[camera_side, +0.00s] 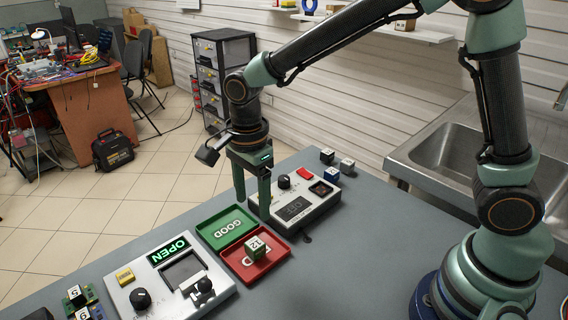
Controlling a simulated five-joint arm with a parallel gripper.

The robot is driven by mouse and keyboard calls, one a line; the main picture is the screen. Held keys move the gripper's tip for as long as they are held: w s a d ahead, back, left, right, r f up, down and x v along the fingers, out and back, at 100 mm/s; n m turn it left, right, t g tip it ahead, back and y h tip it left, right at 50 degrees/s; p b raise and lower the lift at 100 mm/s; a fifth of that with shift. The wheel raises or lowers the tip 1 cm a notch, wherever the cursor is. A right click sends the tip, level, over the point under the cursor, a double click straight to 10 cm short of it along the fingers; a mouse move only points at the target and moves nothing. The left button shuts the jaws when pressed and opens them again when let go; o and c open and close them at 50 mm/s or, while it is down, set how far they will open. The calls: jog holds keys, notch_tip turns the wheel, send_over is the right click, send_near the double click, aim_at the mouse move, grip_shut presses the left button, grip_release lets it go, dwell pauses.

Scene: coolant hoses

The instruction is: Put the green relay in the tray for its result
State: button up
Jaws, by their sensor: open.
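The green relay (255,248), a small cube with a pale top marked 12, sits in the red tray (281,259) and covers part of that tray's white lettering. The green tray (214,226), marked GOOD, lies beside it and is empty. My gripper (252,211) points down with its two fingers apart and nothing between them. In the picture its fingertips are just above the relay and apart from it. A tester (137,272) at the front left has a lit display (168,250) reading OPEN, a black knob, a yellow label and a dark recess.
A second device (322,204) with a knob, red button and small screen stands right of the gripper. Several small cubes (331,175) stand behind it. More numbered parts (76,296) lie at the front left edge. A sink (462,150) adjoins the table.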

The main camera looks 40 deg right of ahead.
jog(key=s+d+r+n+t, duration=0.2)
jog(key=s+d+r+n, duration=0.2)
jog(key=d+n, duration=0.4)
jog(key=s+d+r+n+t, duration=0.3)
jog(key=s+d+r+n, duration=0.2)
jog(key=d+r+n, duration=0.2)
jog(key=d+n, duration=0.1)
jog(key=n, duration=0.1)
jog(key=shift+s+n+t, duration=0.15)
jog(key=shift+n+t, duration=0.15)
jog(key=shift+n, duration=0.1)
